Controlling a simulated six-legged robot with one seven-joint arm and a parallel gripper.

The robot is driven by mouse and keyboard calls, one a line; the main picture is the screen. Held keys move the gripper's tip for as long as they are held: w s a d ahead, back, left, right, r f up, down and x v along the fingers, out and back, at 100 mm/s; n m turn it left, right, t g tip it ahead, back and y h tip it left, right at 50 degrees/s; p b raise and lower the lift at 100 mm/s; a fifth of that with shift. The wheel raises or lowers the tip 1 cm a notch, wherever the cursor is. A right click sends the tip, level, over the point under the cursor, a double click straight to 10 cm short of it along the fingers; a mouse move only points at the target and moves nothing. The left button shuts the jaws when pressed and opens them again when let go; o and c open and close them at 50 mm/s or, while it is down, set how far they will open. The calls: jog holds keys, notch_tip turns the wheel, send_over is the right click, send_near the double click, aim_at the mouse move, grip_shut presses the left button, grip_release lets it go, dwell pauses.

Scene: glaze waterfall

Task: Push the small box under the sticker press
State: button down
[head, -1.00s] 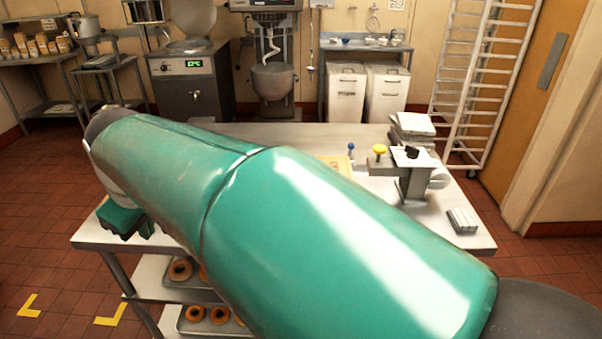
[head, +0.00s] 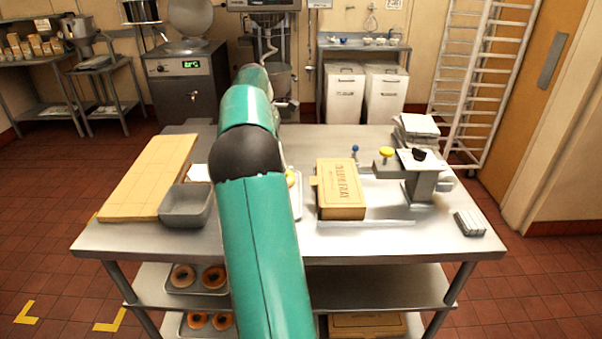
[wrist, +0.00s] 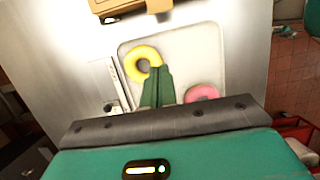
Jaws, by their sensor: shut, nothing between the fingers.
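The small box (head: 341,190), yellow-tan with dark lettering on top, lies on the steel table right of my arm in the head view. The sticker press (head: 420,183), grey with a yellow knob, stands to its right; the box is apart from the press's upright. My gripper (wrist: 158,88) shows in the wrist view, with its green fingers together and empty, over a tray (wrist: 190,62) with a yellow ring doughnut (wrist: 137,64) and a pink one (wrist: 202,93). A yellow-brown edge at the top of that view looks like the box. My arm hides the gripper in the head view.
A grey bin (head: 185,206) and a tan board (head: 148,178) lie on the table's left. A stack of white sheets (head: 416,128) is behind the press; a small grey block (head: 469,223) is near the right edge. The table's front strip is clear.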

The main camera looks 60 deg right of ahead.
aim_at(343, 176)
jog(key=x, duration=1)
jog(key=shift+s+d+f, duration=0.2)
jog(key=shift+f, duration=0.05)
jog(key=shift+s+d+r, duration=0.1)
jog(key=shift+s+d, duration=0.25)
jog(key=shift+s, duration=0.25)
jog(key=shift+s+d+r, duration=0.1)
jog(key=shift+s+d, duration=0.2)
jog(key=shift+s, duration=0.35)
jog(key=shift+s+d+f, duration=0.1)
jog(key=shift+s+d, duration=0.15)
jog(key=shift+s, duration=0.2)
jog(key=s+d, duration=0.2)
jog(key=s, duration=0.1)
jog(key=s+d, duration=0.1)
jog(key=s, duration=0.3)
jog(key=s+d, duration=0.2)
jog(key=s, duration=0.1)
jog(key=shift+s+d, duration=0.3)
jog(key=shift+s, duration=0.1)
